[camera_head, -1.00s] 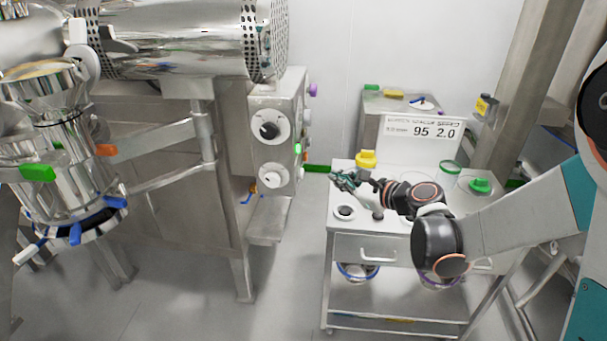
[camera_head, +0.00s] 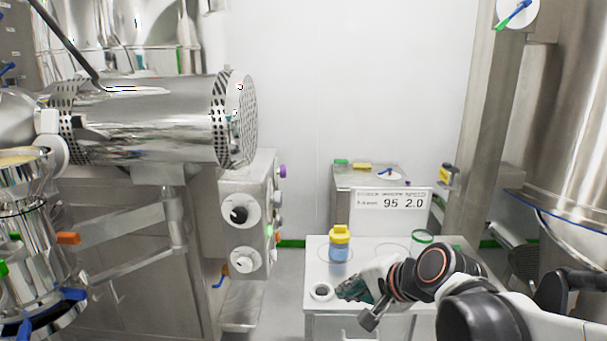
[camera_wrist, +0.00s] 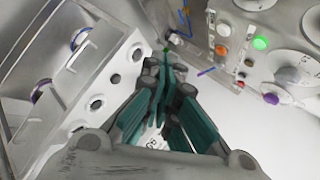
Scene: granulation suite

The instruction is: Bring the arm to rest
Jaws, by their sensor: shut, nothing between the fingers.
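My gripper (camera_head: 354,290) is in front of the white cart's top at lower right in the head view. It has teal fingers and holds nothing. In the wrist view my gripper (camera_wrist: 163,62) has its fingertips together, pointing toward the top of the picture. My arm reaches in from the lower right, with its elbow bent close to the head camera. The part of the cart behind the arm is hidden.
The white cart (camera_head: 316,258) bears a blue bottle with a yellow cap (camera_head: 339,246) and a green ring (camera_head: 422,237). A sign (camera_head: 391,201) stands behind. A steel machine with a control panel (camera_head: 243,216) is left, a large steel vessel (camera_head: 565,120) right.

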